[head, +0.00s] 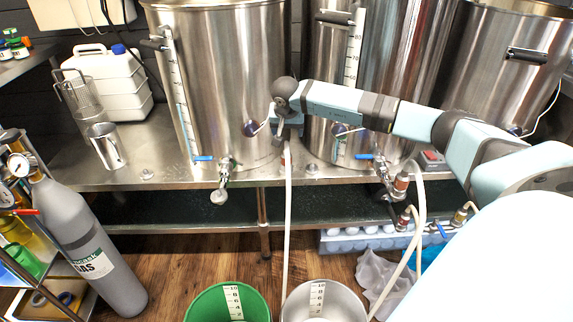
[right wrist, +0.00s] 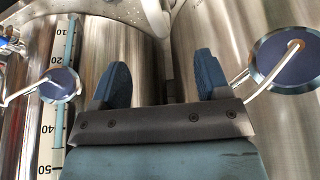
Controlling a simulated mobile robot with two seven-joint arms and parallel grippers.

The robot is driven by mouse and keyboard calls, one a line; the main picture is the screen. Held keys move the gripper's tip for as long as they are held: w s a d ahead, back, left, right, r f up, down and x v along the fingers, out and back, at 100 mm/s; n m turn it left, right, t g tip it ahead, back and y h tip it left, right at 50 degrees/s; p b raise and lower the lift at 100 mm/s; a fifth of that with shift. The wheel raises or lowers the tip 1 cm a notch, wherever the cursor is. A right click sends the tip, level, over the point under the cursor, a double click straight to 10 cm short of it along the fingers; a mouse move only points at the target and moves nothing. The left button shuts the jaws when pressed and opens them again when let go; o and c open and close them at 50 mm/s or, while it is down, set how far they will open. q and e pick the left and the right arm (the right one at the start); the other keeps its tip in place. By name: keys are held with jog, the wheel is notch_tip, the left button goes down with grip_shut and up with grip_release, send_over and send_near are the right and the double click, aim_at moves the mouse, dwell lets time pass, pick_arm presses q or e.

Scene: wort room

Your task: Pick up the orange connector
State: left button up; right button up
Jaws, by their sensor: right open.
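An orange-red connector (head: 401,181) shows in the head view at the valve of the middle kettle, at the end of a pale hose. A similar reddish fitting (head: 402,219) is just below it, and a more yellow one (head: 460,216) is to the right. I cannot tell which one the task means. My right gripper (head: 287,130) is left of them, in front of the gap between two kettles, above the upper end of a pale hose (head: 287,200). In the right wrist view its blue fingers (right wrist: 160,82) stand apart with nothing clearly gripped. My left gripper is out of view.
Steel kettles (head: 215,80) stand along the steel bench (head: 140,178), with valves at its front edge. A grey gas cylinder (head: 85,240) stands at left. A green bucket (head: 205,305) and a pale bucket (head: 330,300) are on the floor. Hoses hang at right.

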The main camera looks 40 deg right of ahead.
aim_at(286, 150)
jog(key=b+x, duration=0.1)
jog(key=x, duration=0.2)
jog(key=b+x, duration=0.1)
jog(key=x, duration=0.3)
jog(key=shift+a+f, duration=0.1)
jog(key=shift+f, duration=0.25)
jog(key=f, duration=0.1)
jog(key=f+b, duration=0.2)
jog(key=shift+w, duration=0.25)
jog(key=shift+b+x, duration=0.55)
jog(key=shift+x, duration=0.55)
jog(key=shift+w, duration=0.15)
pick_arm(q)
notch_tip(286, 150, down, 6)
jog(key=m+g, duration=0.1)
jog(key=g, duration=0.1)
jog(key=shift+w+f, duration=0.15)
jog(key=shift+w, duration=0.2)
pick_arm(e)
jog(key=c, duration=1.1)
